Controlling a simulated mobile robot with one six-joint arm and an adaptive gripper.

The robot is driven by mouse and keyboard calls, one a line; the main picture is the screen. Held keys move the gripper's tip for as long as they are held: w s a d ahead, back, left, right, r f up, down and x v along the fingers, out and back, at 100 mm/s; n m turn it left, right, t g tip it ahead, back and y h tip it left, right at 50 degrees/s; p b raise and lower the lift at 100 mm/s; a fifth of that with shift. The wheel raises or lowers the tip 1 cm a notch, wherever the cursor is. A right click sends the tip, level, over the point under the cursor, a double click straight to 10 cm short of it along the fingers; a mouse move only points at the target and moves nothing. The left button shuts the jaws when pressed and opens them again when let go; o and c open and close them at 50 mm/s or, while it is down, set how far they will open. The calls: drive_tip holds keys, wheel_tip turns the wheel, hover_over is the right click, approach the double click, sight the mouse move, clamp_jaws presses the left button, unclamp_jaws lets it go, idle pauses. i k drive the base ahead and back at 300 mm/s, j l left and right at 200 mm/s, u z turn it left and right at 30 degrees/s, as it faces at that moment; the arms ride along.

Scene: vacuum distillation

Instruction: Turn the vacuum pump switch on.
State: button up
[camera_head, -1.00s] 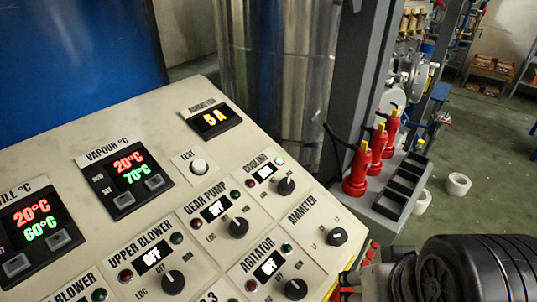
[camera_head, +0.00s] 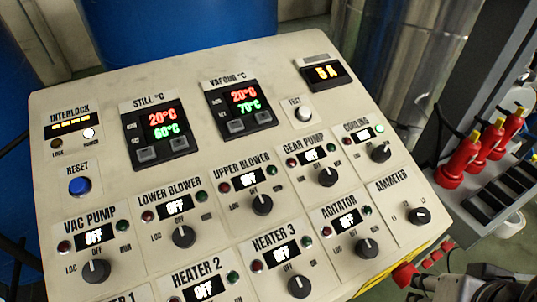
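The vacuum pump switch (camera_head: 96,271) is a black rotary knob at the lower left of the slanted control panel (camera_head: 240,70). It sits under the label VAC PUMP, between the marks LOC and RUN. The vacuum pump display (camera_head: 94,236) above it reads OFF, with a red lamp (camera_head: 64,246) on its left and a green lamp (camera_head: 122,226) on its right. The gripper's fingers do not show in this view; part of what looks like my arm is at the lower right corner, far from the switch.
Similar knobs for the lower blower (camera_head: 184,237), upper blower (camera_head: 262,204) and heater 3 (camera_head: 299,286) are close by. A blue reset button (camera_head: 80,186) is above the vacuum pump section. Red bottles (camera_head: 459,163) stand in a rack at the right. A blue drum (camera_head: 180,25) is behind the panel.

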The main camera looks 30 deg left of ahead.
sight(95, 271)
drive_tip(key=k+u, duration=0.1)
drive_tip(key=u, duration=0.3)
drive_tip(key=k+j+u, duration=0.1)
drive_tip(key=u, duration=0.25)
drive_tip(key=k+j+u, duration=0.1)
drive_tip(key=u, duration=1.4)
